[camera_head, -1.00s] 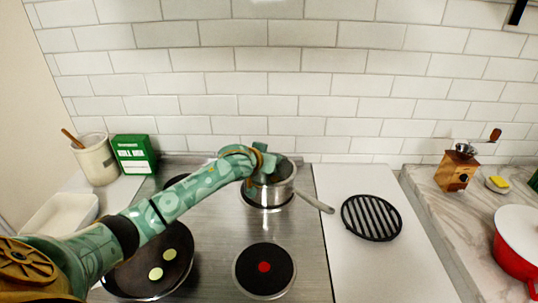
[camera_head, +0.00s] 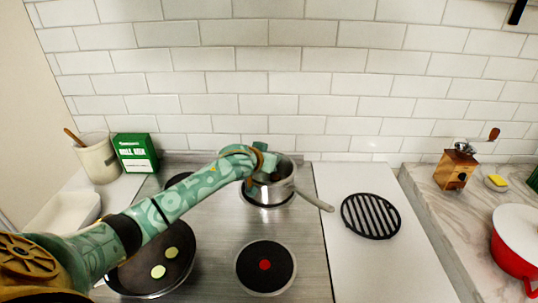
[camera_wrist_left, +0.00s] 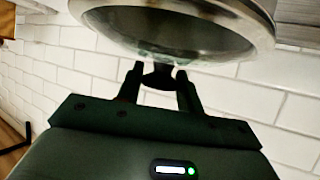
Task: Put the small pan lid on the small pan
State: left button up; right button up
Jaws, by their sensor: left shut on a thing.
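The small pan (camera_head: 272,192) is a steel saucepan on the back right burner, its handle pointing right and toward the front. My left gripper (camera_head: 262,165) is over the pan and hides part of its opening. In the left wrist view my left gripper (camera_wrist_left: 160,82) is shut on the dark knob (camera_wrist_left: 158,76) of the small pan lid, a glass disc (camera_wrist_left: 165,30) with a metal rim. The lid is mostly hidden in the head view. I cannot tell whether it is seated on the pan rim. My right gripper is not in view.
A dark frying pan (camera_head: 135,278) with two pale green slices sits front left. The front right burner (camera_head: 265,267) is empty. A black trivet (camera_head: 371,216) lies on the white counter. A green box (camera_head: 134,153) and a utensil crock (camera_head: 97,160) stand back left; a red pot (camera_head: 512,262) is right.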

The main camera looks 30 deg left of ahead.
pick_arm(q)
jog(key=o, duration=1.2)
jog(key=shift+s, duration=0.1)
jog(key=p+v, duration=0.4)
jog(key=v, duration=1.2)
jog(key=shift+s+d+r+p, duration=0.1)
jog(key=shift+p, duration=0.3)
